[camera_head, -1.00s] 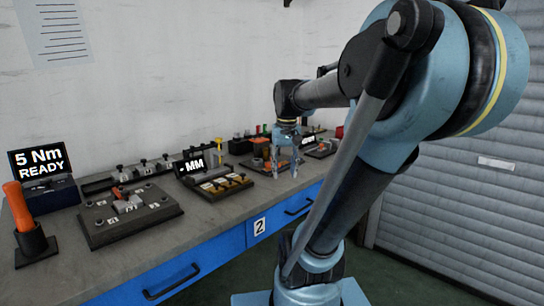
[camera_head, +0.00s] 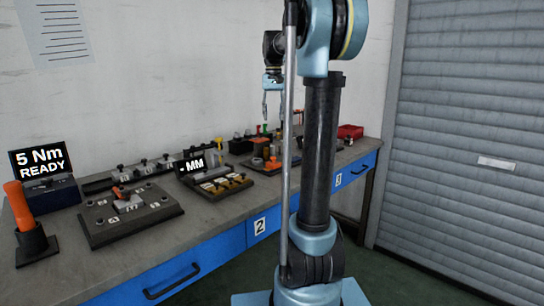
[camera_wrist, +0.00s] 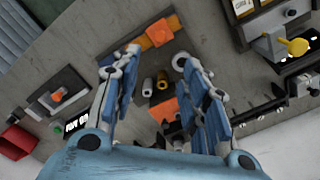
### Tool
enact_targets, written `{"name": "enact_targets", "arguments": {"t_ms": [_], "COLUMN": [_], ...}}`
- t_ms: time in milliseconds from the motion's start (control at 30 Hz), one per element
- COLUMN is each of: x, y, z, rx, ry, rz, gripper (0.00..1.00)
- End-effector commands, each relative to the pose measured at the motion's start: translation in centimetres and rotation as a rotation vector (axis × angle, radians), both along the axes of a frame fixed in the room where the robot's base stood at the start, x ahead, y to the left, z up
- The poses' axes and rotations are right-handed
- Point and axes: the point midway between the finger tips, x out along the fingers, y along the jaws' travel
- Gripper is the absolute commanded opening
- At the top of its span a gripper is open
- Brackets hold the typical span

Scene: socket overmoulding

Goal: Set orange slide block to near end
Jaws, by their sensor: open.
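An orange block (camera_wrist: 159,33) sits about midway along a brown-orange rail (camera_wrist: 176,22) at one edge of a dark fixture board in the wrist view. In the head view, an orange piece, likely the same block (camera_head: 273,163), shows small on the board at the bench's middle. My gripper (camera_wrist: 157,57) is open and empty. Its fingertips appear on either side of the rail area in the wrist view, apart from the block. In the head view, my gripper (camera_head: 272,105) hangs well above the bench, over the back of that board.
Two small cylinders (camera_wrist: 155,84) and another orange part (camera_wrist: 163,111) stand between the fingers in the wrist view. The MM gauge fixture (camera_head: 222,184) is left of the board. A red bin (camera_head: 350,131) stands at the far right. The air around my gripper is clear.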

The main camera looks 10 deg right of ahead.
Motion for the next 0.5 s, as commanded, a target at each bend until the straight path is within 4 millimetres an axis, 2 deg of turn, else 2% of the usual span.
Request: {"name": "enact_targets", "arguments": {"t_ms": [167,500], "x": [0.0,0.0], "y": [0.0,0.0], "z": [-1.8,-7.5], "rx": [0.000,0.000], "ry": [0.000,0.000], "rz": [0.000,0.000], "gripper": [0.41,0.41]}}
